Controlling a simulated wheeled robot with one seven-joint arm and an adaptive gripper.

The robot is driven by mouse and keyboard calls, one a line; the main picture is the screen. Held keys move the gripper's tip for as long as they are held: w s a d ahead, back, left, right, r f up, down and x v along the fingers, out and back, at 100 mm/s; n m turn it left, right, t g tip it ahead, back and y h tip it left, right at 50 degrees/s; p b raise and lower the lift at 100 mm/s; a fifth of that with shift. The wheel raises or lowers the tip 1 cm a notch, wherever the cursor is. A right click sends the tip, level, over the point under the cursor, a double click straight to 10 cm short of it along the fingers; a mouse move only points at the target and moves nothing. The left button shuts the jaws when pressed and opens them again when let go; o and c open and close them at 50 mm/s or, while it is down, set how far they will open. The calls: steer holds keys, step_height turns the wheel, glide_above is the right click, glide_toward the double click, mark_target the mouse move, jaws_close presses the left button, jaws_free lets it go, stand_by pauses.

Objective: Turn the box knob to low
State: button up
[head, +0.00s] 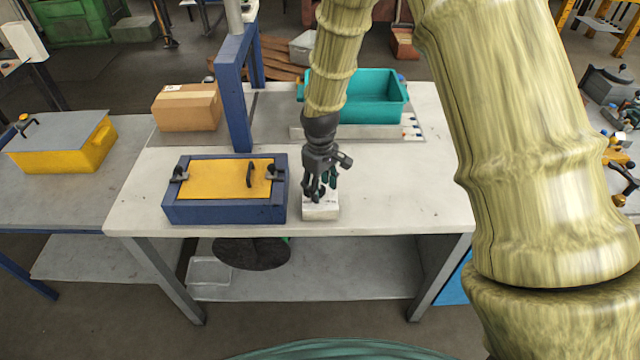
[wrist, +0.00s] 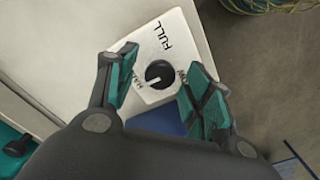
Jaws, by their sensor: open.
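The small white control box (head: 320,212) stands near the front edge of the white table, right of the blue-framed case. In the wrist view its white face (wrist: 178,27) carries a round black knob (wrist: 159,74) with a pale pointer mark toward the left-hand label. "FULL" reads clearly at the top; the left and right labels are partly covered by my fingers. My gripper (head: 321,188) is over the box, pointing down. In the wrist view my gripper (wrist: 162,62) is open, one teal-padded finger on each side of the knob, with visible gaps. Whether the fingertips touch the face I cannot tell.
The blue case (head: 225,212) with a yellow lid (head: 215,178) stands close left of the box. A teal bin (head: 375,108) and a cardboard box (head: 187,107) stand behind, with a blue post (head: 236,105) between. The table right of the box is clear.

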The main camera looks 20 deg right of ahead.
steer(key=c, duration=1.1)
steer(key=shift+o, duration=0.2)
steer(key=n, duration=0.4)
steer(key=shift+n+p, duration=0.3)
steer(key=shift+n, duration=0.1)
steer(key=n+p, duration=0.1)
steer(key=n, duration=0.4)
steer(key=n+p, duration=0.2)
steer(key=n, duration=0.3)
steer(key=shift+w+r+n, duration=0.1)
steer(key=shift+n, duration=0.3)
steer(key=n+p, duration=0.1)
steer(key=n, duration=0.3)
steer(key=shift+p, duration=0.35)
steer(key=shift+n, duration=0.3)
